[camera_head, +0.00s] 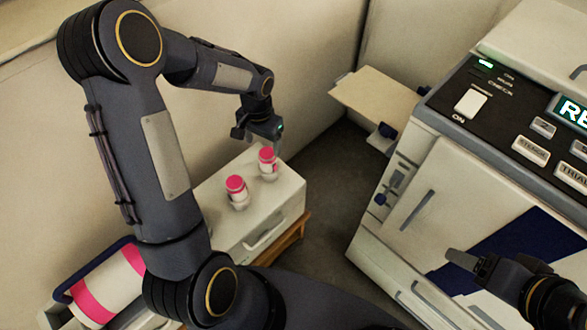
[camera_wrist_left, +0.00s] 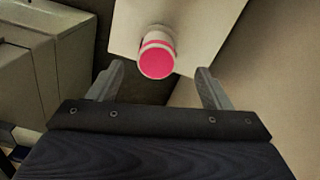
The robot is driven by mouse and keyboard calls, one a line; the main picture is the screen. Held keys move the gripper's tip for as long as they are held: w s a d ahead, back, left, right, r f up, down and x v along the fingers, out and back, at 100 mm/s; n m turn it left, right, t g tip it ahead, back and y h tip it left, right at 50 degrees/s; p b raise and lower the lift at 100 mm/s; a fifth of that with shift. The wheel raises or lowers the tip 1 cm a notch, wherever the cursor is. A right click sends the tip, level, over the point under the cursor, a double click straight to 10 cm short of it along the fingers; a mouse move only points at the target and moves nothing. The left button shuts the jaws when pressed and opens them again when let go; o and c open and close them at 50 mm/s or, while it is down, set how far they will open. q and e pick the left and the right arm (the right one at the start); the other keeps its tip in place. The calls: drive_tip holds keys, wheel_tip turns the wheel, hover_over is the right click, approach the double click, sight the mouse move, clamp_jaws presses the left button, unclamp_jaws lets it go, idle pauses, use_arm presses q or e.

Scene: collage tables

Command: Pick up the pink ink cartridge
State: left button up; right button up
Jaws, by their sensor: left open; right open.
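Two white ink cartridges with pink caps and pink bands stand upright on a white cabinet in the head view: a rear one (camera_head: 267,162) and a front one (camera_head: 237,191). My left gripper (camera_head: 262,135) is above and just behind the rear one. In the left wrist view, one pink-capped cartridge (camera_wrist_left: 157,57) shows beyond and between the two open fingers of my left gripper (camera_wrist_left: 160,85), with nothing held. My right gripper (camera_head: 468,262) is at the lower right in front of the machine, open and empty.
The white cabinet top (camera_head: 222,222) has free room around the cartridges. A large machine (camera_head: 440,190) with a button panel fills the right, with a tray (camera_head: 375,97) sticking out. A pink-banded roll (camera_head: 108,285) lies at the lower left. A wall is behind.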

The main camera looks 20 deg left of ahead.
sight(267, 153)
use_arm(q)
drive_tip(key=f, duration=0.3)
drive_tip(key=f+b, duration=0.1)
drive_tip(key=f, duration=0.4)
drive_tip(key=shift+w+d+f, duration=0.3)
drive_tip(key=shift+f, duration=0.05)
drive_tip(key=c, duration=1.1)
